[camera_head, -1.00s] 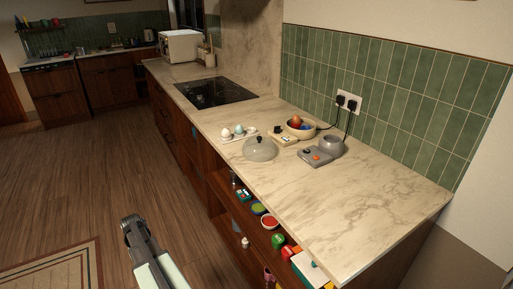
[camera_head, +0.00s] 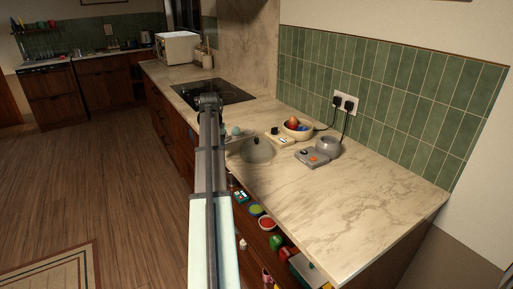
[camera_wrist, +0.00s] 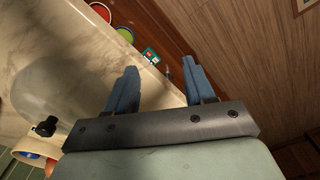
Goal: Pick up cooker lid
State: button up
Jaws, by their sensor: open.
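The cooker lid (camera_head: 258,150) is a clear domed glass lid with a black knob on top. It lies knob-up on the marble counter, to the right of my arm in the head view. In the wrist view the lid (camera_wrist: 45,92) shows at the left, its glass faint against the marble, with the black knob at its lower left. My gripper (camera_wrist: 158,75) has its two blue fingers apart with nothing between them. It is off to the side of the lid, around the counter's front edge, and not touching it. In the head view my arm hides the fingers.
An egg tray is partly hidden by my arm. A black hob (camera_head: 232,92) lies farther back. The right counter is clear. Open shelves below hold bowls.

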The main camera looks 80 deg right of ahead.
jog(key=s+d+r+m+h, duration=0.1)
jog(key=s+d+r+m, duration=0.35)
jog(key=s+r, duration=1.15)
jog(key=n, duration=0.2)
send_over(256, 138)
jog(key=f, duration=0.7)
jog(key=shift+s+a+f, duration=0.15)
jog(key=shift+a+f, duration=0.05)
jog(key=shift+a, duration=0.1)
jog(key=shift+d+f, duration=0.2)
jog(key=shift+f, duration=2.4)
grip_shut()
